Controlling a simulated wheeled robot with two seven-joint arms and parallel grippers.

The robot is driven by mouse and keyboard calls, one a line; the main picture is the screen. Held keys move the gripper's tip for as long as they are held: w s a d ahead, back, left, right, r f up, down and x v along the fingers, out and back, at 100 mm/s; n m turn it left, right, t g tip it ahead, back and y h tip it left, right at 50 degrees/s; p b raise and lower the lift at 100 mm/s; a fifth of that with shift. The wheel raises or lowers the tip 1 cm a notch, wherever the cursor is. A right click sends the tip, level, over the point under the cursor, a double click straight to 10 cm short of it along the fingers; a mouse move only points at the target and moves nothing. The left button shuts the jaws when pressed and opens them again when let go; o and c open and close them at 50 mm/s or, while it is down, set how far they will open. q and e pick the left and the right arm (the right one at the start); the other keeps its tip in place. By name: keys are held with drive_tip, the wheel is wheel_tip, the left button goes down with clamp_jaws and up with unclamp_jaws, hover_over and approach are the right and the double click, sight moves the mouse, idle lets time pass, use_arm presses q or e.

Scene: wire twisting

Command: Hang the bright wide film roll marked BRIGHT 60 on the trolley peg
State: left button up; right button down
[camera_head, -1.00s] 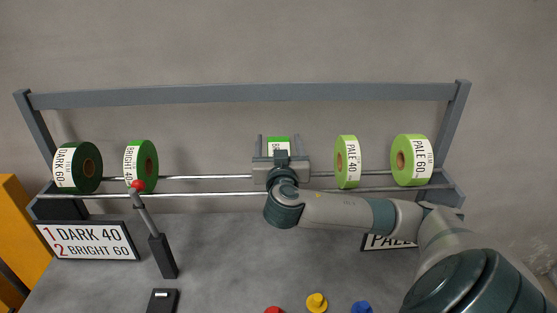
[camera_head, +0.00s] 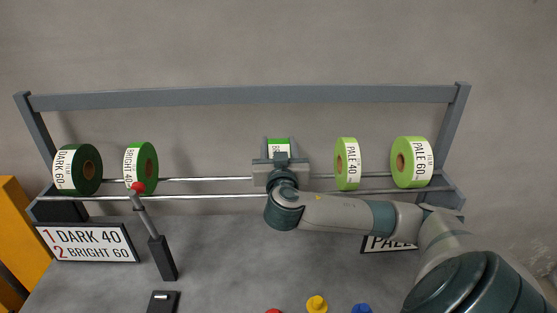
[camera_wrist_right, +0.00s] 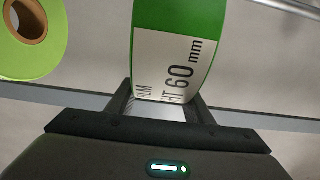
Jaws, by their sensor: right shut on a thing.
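The BRIGHT 60 roll (camera_head: 279,146) is at the middle of the rack in the head view, mostly hidden behind my right gripper (camera_head: 279,152). In the right wrist view the green roll (camera_wrist_right: 208,18) shows a white label ending in "HT 60 mm". My right gripper (camera_wrist_right: 163,98) is shut on this roll, one finger on each side. The roll appears still at the rack's rails; its contact with them is hidden. I cannot make out the trolley peg. My left gripper is out of view.
DARK 60 (camera_head: 77,169) and BRIGHT 40 (camera_head: 141,167) rolls hang left; PALE 40 (camera_head: 347,163) and PALE 60 (camera_head: 412,161) rolls hang right. A red-knobbed lever (camera_head: 152,225) stands in front. A sign (camera_head: 88,242) reads DARK 40, BRIGHT 60. An orange object (camera_head: 20,235) is at left.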

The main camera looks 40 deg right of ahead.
drive_tip(key=shift+r, duration=0.15)
drive_tip(key=shift+r+b, duration=0.3)
drive_tip(key=shift+r, duration=0.15)
wheel_tip(320, 180, up, 3)
drive_tip(key=shift+s+d+r+b, duration=0.1)
drive_tip(key=shift+d+b, duration=0.05)
drive_tip(key=shift+b, duration=0.5)
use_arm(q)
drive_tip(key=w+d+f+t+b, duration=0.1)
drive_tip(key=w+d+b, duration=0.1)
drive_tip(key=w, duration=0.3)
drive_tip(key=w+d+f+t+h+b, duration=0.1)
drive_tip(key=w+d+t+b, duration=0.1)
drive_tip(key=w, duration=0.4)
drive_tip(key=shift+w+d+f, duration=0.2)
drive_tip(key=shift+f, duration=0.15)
use_arm(e)
drive_tip(key=s+d+r, duration=0.6)
drive_tip(key=s+d, duration=0.1)
drive_tip(key=d, duration=0.1)
drive_tip(key=shift+s+d+r, duration=0.15)
drive_tip(key=shift+s+r, duration=0.2)
drive_tip(key=shift+r, duration=0.05)
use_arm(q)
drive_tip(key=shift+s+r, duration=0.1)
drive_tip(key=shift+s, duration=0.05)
use_arm(e)
drive_tip(key=shift+r, duration=0.1)
